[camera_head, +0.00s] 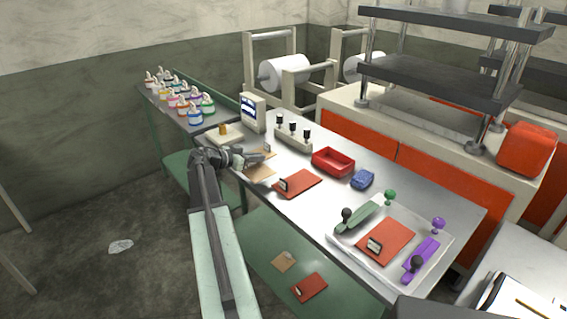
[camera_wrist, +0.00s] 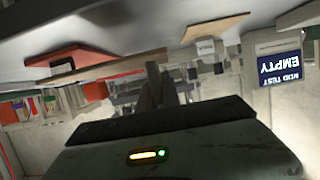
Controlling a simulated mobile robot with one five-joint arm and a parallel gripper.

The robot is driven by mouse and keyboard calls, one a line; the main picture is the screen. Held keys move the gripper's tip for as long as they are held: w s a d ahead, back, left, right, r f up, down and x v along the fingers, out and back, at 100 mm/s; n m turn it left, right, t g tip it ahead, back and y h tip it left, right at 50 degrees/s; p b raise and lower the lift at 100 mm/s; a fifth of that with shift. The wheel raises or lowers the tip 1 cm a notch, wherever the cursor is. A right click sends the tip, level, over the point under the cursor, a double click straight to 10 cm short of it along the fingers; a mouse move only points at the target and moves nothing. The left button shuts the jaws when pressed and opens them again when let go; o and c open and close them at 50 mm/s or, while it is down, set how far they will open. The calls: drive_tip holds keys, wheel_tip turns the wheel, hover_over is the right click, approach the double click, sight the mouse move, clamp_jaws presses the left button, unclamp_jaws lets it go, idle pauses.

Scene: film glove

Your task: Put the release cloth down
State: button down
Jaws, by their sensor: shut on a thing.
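My gripper (camera_head: 262,159) is over the left part of the steel table, shut on the edge of a thin tan sheet, which I take to be the release cloth (camera_head: 261,174). In the wrist view, which looks upside down, the fingers (camera_wrist: 155,72) meet the end of this sheet (camera_wrist: 110,67), seen nearly edge-on. It looks flat and close to the table top; I cannot tell whether it touches. A second tan sheet (camera_head: 268,151) with a pale tag lies just beyond my gripper and also shows in the wrist view (camera_wrist: 220,29).
A red sheet (camera_head: 301,184) with a clip lies right of the cloth. Farther right are a red tray (camera_head: 333,162), a blue item (camera_head: 362,179) and a clear tray (camera_head: 345,252) with tools. A small display (camera_head: 252,112) and a knob stand (camera_head: 293,138) are behind.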

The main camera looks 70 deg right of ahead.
hover_over(273, 163)
drive_tip(key=a, duration=0.1)
drive_tip(key=shift+w+a+f+b, duration=0.15)
drive_tip(key=shift+w+f+b, duration=0.1)
drive_tip(key=shift+f+b, duration=0.1)
drive_tip(key=f+b, duration=0.2)
drive_tip(key=d+f+b, duration=0.1)
drive_tip(key=f+b, duration=0.1)
drive_tip(key=shift+s+f, duration=0.1)
drive_tip(key=shift+s, duration=0.1)
drive_tip(key=shift+r, duration=0.3)
drive_tip(key=shift+f, duration=0.25)
drive_tip(key=c, duration=1.6)
unclamp_jaws()
drive_tip(key=shift+o, duration=0.2)
drive_tip(key=shift+r, duration=0.1)
